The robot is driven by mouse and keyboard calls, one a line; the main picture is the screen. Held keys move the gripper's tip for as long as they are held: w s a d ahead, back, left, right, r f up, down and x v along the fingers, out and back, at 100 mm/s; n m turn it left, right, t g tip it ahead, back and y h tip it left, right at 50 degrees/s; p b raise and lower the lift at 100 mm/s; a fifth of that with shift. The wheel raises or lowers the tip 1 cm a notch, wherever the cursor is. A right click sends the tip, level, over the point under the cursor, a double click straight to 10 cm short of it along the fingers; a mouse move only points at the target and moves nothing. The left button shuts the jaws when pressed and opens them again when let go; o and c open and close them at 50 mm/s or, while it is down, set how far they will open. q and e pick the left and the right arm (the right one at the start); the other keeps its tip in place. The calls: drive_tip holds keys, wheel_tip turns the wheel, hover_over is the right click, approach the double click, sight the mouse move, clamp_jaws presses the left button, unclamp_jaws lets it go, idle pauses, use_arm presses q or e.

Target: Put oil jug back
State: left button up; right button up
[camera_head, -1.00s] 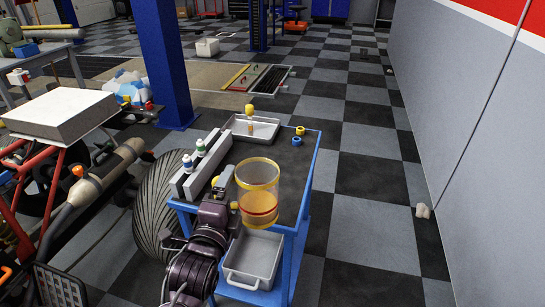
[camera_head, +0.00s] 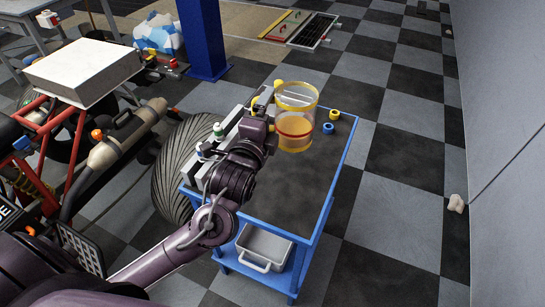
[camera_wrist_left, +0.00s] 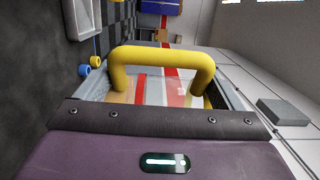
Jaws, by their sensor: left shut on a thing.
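The oil jug (camera_head: 297,119) is a clear cylinder with yellow rims, a red band and amber oil in its lower part. It is upright at the far end of the blue cart's dark top (camera_head: 300,190); whether it touches the top cannot be told. My left gripper (camera_head: 270,128) is at the jug's left side, shut on its handle. In the left wrist view the yellow handle (camera_wrist_left: 160,58) arches in front of the jug body, and the fingertips are hidden. My right gripper is not in view.
A yellow tape roll (camera_head: 334,114) and a blue one (camera_head: 328,128) lie right of the jug. Small bottles (camera_head: 218,131) stand left. The cart's near top is clear; a bin (camera_head: 262,247) sits below.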

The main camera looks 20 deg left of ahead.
use_arm(q)
wheel_tip(320, 180, down, 13)
drive_tip(key=shift+w+r+b, duration=0.1)
drive_tip(key=shift+b, duration=0.7)
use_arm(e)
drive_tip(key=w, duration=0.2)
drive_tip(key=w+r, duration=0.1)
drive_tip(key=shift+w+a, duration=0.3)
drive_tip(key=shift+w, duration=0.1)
use_arm(q)
drive_tip(key=o, duration=1.1)
drive_tip(key=shift+f, duration=0.25)
drive_tip(key=shift+r, duration=0.1)
